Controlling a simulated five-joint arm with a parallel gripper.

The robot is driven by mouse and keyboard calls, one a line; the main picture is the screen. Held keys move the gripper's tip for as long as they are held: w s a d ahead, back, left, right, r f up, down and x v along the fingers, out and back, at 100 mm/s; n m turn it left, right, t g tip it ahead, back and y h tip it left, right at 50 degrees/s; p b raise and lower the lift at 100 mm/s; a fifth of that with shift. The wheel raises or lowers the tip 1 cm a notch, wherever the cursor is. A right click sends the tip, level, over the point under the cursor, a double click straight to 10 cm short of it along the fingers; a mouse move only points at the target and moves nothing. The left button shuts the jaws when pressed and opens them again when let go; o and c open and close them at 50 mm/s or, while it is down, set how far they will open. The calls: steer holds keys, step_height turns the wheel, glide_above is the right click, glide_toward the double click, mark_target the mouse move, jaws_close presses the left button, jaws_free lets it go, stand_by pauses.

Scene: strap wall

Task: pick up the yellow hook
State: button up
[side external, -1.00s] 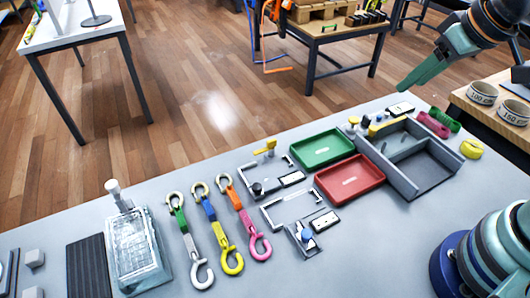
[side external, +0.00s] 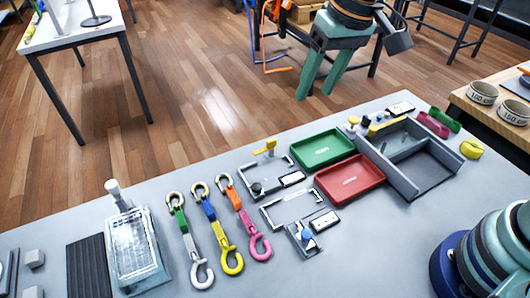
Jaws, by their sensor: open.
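The yellow hook (side external: 232,262) lies on the grey table at the lower end of a blue and yellow strap, its curved end toward the front. It is the middle one of three straps with hooks. A white hook (side external: 202,273) lies to its left and a pink hook (side external: 260,246) to its right. My gripper (side external: 318,97) is high up beyond the table's back edge, in the upper part of the view. Its two green fingers are apart, with nothing between them. It is far from the yellow hook and touches nothing.
A green tray (side external: 322,147), a red tray (side external: 350,195) and a grey bin (side external: 440,172) stand right of the straps. A clear box (side external: 135,250) and a dark ribbed mat (side external: 88,268) lie to the left. The table front around the hooks is clear.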

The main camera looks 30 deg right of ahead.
steer(key=a+f+g, duration=0.2)
steer(key=a+f, duration=0.3)
steer(key=a, duration=0.7)
steer(key=h, duration=0.1)
glide_above(222, 238)
step_height(222, 238, down, 7)
steer(key=shift+g, duration=0.4)
steer(key=f, duration=0.6)
steer(key=shift+s+a+f, duration=0.15)
steer(key=shift+s+a, duration=0.05)
steer(key=shift+a, duration=0.1)
steer(key=shift+w+d+f, duration=0.15)
steer(key=shift+f, duration=1.3)
steer(key=shift+w+d+f, duration=0.1)
steer(key=shift+f, duration=1.3)
steer(key=shift+c, duration=0.3)
jaws_close()
